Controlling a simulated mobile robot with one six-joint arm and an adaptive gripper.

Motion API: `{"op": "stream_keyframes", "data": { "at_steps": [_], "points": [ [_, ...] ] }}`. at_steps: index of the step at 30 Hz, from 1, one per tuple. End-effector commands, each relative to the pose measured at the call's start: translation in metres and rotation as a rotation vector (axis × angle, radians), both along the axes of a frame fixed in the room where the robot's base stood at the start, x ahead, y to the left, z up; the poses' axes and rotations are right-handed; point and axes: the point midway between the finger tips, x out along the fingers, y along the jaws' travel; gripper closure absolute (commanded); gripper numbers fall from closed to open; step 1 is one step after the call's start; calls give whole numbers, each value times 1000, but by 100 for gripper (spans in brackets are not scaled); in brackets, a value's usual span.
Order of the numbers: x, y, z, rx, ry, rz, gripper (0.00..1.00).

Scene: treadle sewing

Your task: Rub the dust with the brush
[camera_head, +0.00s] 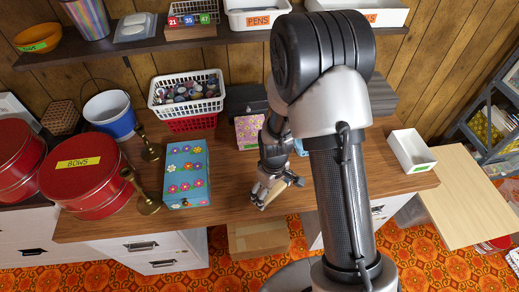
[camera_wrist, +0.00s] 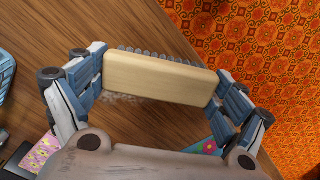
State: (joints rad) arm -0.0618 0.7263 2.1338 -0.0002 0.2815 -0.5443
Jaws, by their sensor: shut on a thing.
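The brush (camera_wrist: 160,78) is a pale wooden block with a row of grey bristles along its far edge. My gripper (camera_wrist: 163,92) is shut on it, with a finger pad at each end of the block in the wrist view. A faint grey patch that looks like dust (camera_wrist: 122,98) shows on the wooden table top just below the brush's left half. I cannot tell if the bristles touch the wood. In the head view my gripper (camera_head: 268,190) is low over the table's front part, and the brush is mostly hidden there.
A blue flowered box (camera_head: 186,172) and brass candlesticks (camera_head: 149,196) stand left of my gripper on the table (camera_head: 230,172). A pink flowered box (camera_head: 248,132) and a basket of spools (camera_head: 186,97) are behind. A white tray (camera_head: 410,151) stands right. The table's front edge is close.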

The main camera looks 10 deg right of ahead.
Motion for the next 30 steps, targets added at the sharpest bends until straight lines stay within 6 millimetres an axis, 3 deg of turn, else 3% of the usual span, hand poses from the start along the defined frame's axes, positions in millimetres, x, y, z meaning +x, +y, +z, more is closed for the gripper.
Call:
{"op": "stream_keyframes", "data": {
  "at_steps": [12,30],
  "points": [
    [7,4,35,0,-1,-3,28],
    [7,5,36,0,0,-4,28]
  ]
}}
